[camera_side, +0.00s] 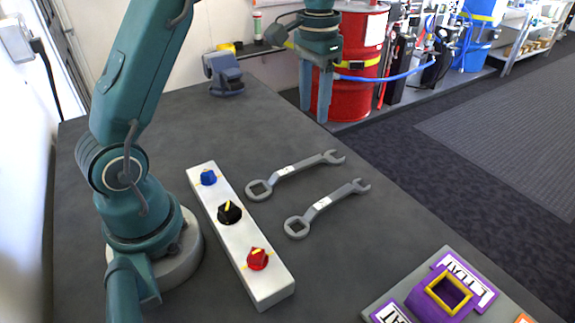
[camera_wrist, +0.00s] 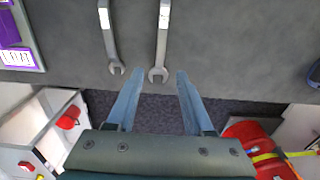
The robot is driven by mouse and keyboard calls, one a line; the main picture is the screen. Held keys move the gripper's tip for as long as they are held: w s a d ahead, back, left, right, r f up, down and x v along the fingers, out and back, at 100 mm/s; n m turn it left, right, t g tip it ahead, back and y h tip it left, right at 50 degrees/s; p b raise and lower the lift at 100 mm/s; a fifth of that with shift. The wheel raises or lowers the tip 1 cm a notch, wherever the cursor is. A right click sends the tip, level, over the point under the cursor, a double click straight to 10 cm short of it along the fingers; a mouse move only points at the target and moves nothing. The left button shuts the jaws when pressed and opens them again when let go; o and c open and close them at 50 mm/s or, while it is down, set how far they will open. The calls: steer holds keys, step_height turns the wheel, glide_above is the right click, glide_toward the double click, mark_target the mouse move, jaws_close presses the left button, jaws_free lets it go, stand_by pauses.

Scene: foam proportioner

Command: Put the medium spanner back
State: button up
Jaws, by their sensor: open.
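Two grey spanners lie flat on the dark table. The upper one (camera_side: 308,162) looks slightly longer than the lower one (camera_side: 335,199). Each has a square ring at one end, an open jaw at the other and a white label too small to read, so I cannot tell which is medium. In the wrist view the upper spanner (camera_wrist: 162,42) is at centre and the other (camera_wrist: 111,42) to its left. My gripper (camera_side: 314,113) is open and empty, raised near the table's far edge. In the wrist view its fingers (camera_wrist: 157,76) point toward the upper spanner's open-jaw end, apart from it.
A white bar (camera_side: 240,245) with blue, black and red knobs lies left of the spanners. A purple labelled fixture (camera_side: 425,300) with a yellow-rimmed square opening is at front right. A blue device (camera_side: 222,75) sits at the back. A red drum (camera_side: 355,70) stands beyond the table.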

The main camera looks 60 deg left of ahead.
steer(key=s+d+r+t, duration=0.3)
steer(key=s+d+r, duration=0.2)
steer(key=s, duration=0.3)
steer(key=s+d+f+t, duration=0.2)
steer(key=s+f, duration=0.1)
steer(key=s, duration=0.6)
steer(key=shift+s+d, duration=0.2)
steer(key=shift+d, duration=0.15)
